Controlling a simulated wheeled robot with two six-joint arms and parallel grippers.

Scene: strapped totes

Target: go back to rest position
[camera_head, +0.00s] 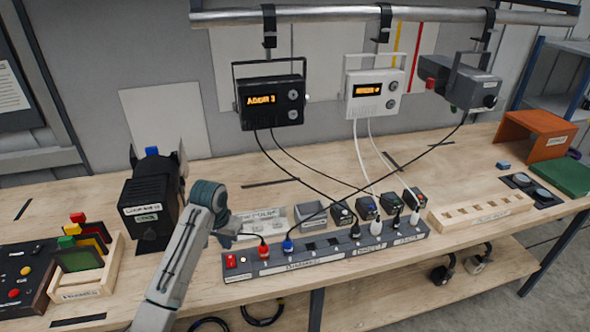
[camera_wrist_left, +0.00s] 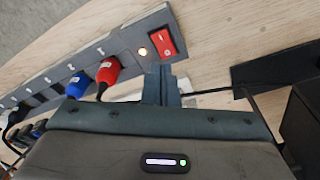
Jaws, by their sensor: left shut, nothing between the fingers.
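My left arm comes in from the lower left in the head view. Its gripper (camera_head: 228,228) is over the wooden bench, just behind the left end of the dark power strip (camera_head: 334,266). In the left wrist view the shut fingers (camera_wrist_left: 160,82) point toward the bench beside the red rocker switch (camera_wrist_left: 165,42) at the end of the strip. Nothing is held between them. A red plug (camera_head: 263,251) and a blue plug (camera_head: 288,246) sit in the strip near the gripper. My right gripper is not in view.
A black labelled box (camera_head: 150,207) stands left of the arm. Left of it is a wooden holder (camera_head: 92,285) with coloured cards. Devices hang from a rail, with cables running down to the bench. A slotted wooden block (camera_head: 482,213) lies right.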

